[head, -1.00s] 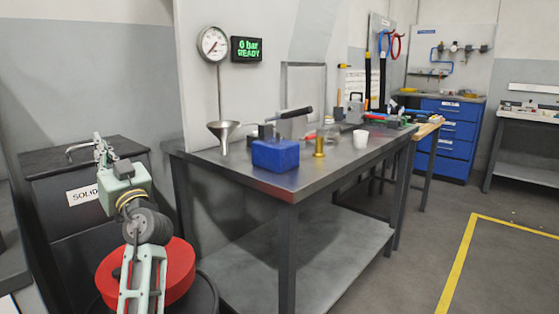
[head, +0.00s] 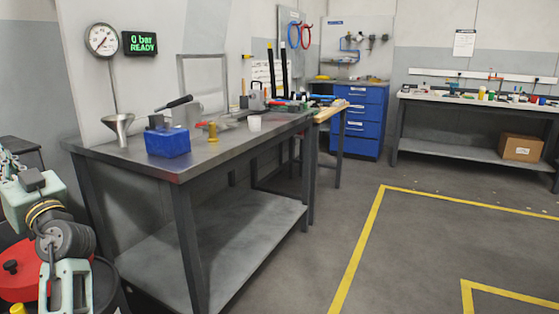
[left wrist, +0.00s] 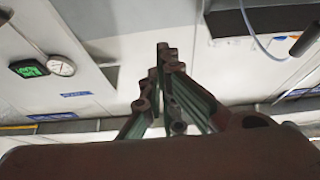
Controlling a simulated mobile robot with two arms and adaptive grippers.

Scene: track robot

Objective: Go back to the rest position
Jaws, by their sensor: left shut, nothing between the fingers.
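My left gripper (left wrist: 165,65) shows in the left wrist view with its green fingers drawn together, shut and empty. In the head view my left arm is at the lower left edge, beside the near end of the grey metal workbench and apart from it. Part of the arm is cut off by the picture edge. My right gripper is in neither view.
The workbench (head: 250,227) carries a blue box (head: 167,142), a funnel (head: 117,128), a brass piece (head: 212,131) and a white cup (head: 254,123). A red round lid (head: 15,280) lies close by my arm. Open floor (head: 440,240) with yellow lines spreads at right.

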